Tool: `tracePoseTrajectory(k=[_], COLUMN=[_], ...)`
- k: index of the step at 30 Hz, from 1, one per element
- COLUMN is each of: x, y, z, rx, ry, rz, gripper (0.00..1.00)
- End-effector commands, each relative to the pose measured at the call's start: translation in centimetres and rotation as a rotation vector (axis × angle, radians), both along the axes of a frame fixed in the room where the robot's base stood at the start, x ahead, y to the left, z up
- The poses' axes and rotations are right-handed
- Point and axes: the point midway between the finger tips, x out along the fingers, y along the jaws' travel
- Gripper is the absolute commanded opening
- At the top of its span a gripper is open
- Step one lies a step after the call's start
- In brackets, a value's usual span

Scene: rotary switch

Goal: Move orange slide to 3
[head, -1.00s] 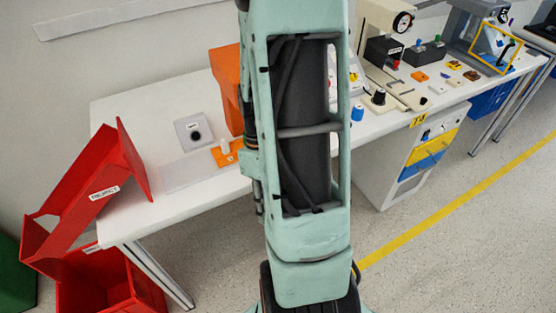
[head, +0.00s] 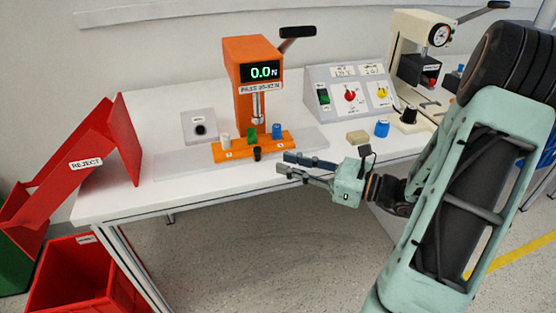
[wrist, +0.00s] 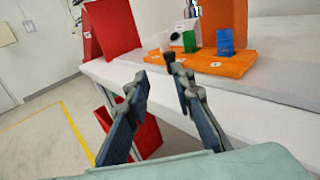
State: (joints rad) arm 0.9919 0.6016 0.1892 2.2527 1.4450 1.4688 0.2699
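The orange slide (head: 282,146) lies on the table under the orange press (head: 245,60), whose display reads 0.0 N. It carries a white piece (head: 224,141), a green piece (head: 251,135) and a blue piece (head: 276,131), with small labels too small to read surely. A black knob (head: 257,154) sits at its front edge. My gripper (head: 281,164) is open and empty, just in front and to the right of the knob. In the wrist view, the slide (wrist: 245,62) is beyond the fingers; the knob (wrist: 169,57) shows just above the right fingertip.
A grey panel (head: 345,92) with red and yellow knobs stands right of the press. A beige block (head: 357,137) and a blue cylinder (head: 382,129) are near the table's front edge. A red REJECT chute (head: 95,160) is at left, with a red bin (head: 80,275) below.

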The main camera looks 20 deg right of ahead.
Motion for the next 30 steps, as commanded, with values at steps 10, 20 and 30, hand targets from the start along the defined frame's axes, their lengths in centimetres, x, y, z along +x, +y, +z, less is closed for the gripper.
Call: tracePoseTrajectory(k=[10, 20, 30], x=[2.6, 6.8, 8.2], y=[1.2, 5.4, 6.7], z=[0.2, 0.2, 0.3], rx=[0.048, 0.045, 0.045], ry=[0.006, 0.006, 0.006], rz=[-0.038, -0.039, -0.041], gripper=[0.23, 0.23, 0.23])
